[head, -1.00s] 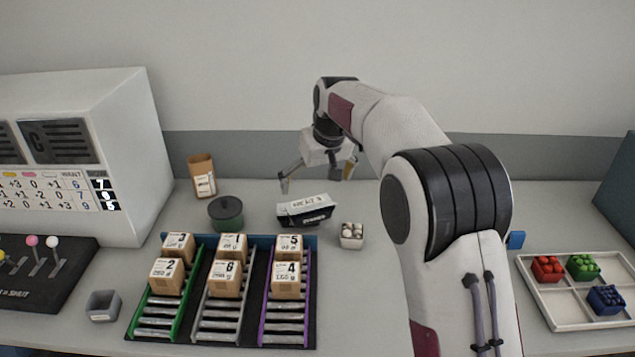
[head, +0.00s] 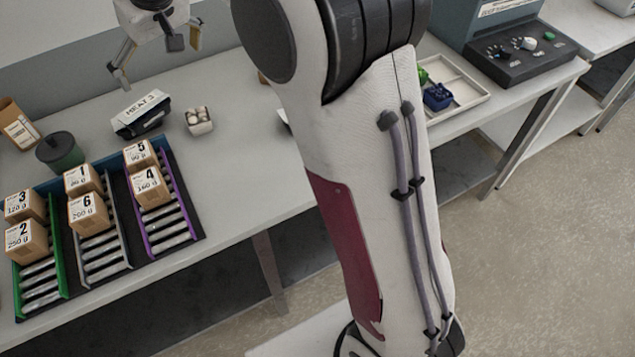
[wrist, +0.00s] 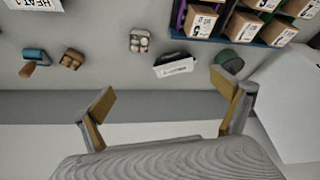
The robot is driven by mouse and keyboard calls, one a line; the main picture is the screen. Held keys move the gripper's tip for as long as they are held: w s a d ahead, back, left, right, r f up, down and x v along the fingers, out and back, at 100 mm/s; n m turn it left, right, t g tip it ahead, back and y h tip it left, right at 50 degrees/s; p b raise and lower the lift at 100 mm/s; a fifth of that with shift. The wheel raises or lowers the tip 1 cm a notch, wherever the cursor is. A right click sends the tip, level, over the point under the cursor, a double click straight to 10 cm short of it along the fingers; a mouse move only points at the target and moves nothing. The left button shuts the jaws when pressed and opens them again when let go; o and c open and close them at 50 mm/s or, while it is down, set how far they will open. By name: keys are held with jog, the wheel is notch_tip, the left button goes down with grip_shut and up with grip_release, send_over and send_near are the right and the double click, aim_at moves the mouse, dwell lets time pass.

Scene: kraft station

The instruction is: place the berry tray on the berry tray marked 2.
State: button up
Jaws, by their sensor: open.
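A blue berry punnet (head: 437,96) and a partly hidden green one (head: 422,76) sit in a white divided tray (head: 468,95) at the right of the bench. My arm hides part of this tray. I cannot make out a berry tray marked 2; the only clear 2 is on a brown carton (head: 27,240) at the left. My gripper (head: 155,60) is open and empty above the back of the bench, near a black tray with a white label (head: 140,112). In the wrist view my gripper (wrist: 163,90) has its fingers spread, with that black tray (wrist: 174,65) beyond them.
Several numbered cartons stand on a roller rack (head: 185,225) at the left. A green canister (head: 60,150), a kraft cup (head: 18,125) and a box of white round items (head: 198,120) stand behind. A dark machine (head: 510,50) stands far right.

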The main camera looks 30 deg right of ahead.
jog(key=s+d+r+m, duration=0.1)
jog(key=s+d, duration=0.3)
jog(key=s, duration=0.5)
jog(key=s+d+r+m+h, duration=0.1)
jog(key=s+d, duration=0.2)
jog(key=s, duration=0.6)
jog(key=s+d+m, duration=0.1)
jog(key=s+d, duration=0.3)
jog(key=s, duration=0.5)
jog(key=s+d+f+t, duration=0.1)
jog(key=s+f, duration=0.4)
jog(key=s, duration=0.5)
jog(key=shift+d+m, duration=0.25)
jog(key=shift+m, duration=0.05)
jog(key=shift+r, duration=0.1)
jog(key=w+a+f+n+t, duration=0.1)
jog(key=w+a+t, duration=0.1)
jog(key=w, duration=1.1)
jog(key=w+a+f+n+t, duration=0.1)
jog(key=w+a+t, duration=0.15)
jog(key=w, duration=1.05)
jog(key=w+a+f+n+t+y, duration=0.2)
jog(key=w+a+f+t+y, duration=0.2)
jog(key=w+a+f, duration=0.6)
jog(key=w+a+y, duration=0.1)
jog(key=w, duration=0.2)
jog(key=shift+f+n+y, duration=0.3)
jog(key=shift+f+y, duration=0.1)
